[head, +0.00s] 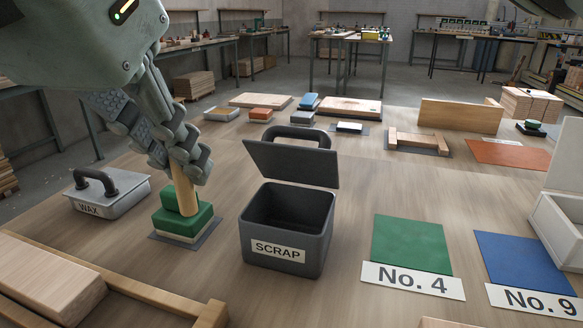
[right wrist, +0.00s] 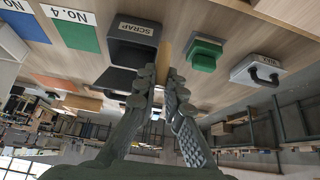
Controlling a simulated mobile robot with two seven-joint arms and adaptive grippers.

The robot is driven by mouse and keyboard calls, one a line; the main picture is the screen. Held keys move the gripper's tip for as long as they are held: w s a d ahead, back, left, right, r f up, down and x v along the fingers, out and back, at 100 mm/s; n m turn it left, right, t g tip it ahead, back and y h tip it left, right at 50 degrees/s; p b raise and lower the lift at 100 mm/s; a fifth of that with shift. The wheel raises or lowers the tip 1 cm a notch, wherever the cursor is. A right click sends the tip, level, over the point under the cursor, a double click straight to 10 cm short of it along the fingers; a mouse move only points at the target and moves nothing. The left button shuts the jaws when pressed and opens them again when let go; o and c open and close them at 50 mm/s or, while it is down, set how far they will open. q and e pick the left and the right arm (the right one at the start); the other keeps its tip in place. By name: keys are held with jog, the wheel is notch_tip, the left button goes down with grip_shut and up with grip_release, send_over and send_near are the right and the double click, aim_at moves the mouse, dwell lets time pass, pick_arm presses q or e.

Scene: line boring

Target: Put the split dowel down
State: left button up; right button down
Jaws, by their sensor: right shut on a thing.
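My right gripper (head: 185,160) comes in from the upper left of the head view and is shut on the split dowel (head: 185,193), a pale wooden rod pointing down. The dowel also shows between the fingers (right wrist: 160,82) in the right wrist view, as a tan strip (right wrist: 164,52). In the head view its lower end overlaps the green block (head: 192,222); I cannot tell whether they touch. No split can be made out on the dowel. The open black SCRAP bin (head: 262,268) stands just right of the gripper, its lid (head: 293,163) raised. My left gripper is not in view.
A grey WAX tin (head: 122,198) with a handle stands at left. A wooden frame (head: 150,290) lies at front left. Green No. 4 (head: 412,243) and blue No. 9 (head: 522,262) mats lie right of the bin. Wood boards and small blocks line the back; bare tabletop shows between.

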jog(key=w+d+f, duration=0.2)
jog(key=f, duration=0.1)
jog(key=w+d+f, duration=0.3)
jog(key=f, duration=0.1)
jog(key=w+d+f, duration=0.2)
jog(key=d+f, duration=0.1)
jog(key=shift+w+f+p, duration=0.2)
jog(key=shift+w+p, duration=0.05)
jog(key=shift+p, duration=0.1)
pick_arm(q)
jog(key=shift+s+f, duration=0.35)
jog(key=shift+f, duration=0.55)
pick_arm(e)
jog(key=shift+f, duration=0.2)
jog(key=shift+f, duration=0.1)
jog(key=shift+f+b, duration=0.25)
jog(key=shift+b, duration=0.05)
jog(key=shift+f, duration=0.15)
jog(key=c, duration=1.6)
grip_release()
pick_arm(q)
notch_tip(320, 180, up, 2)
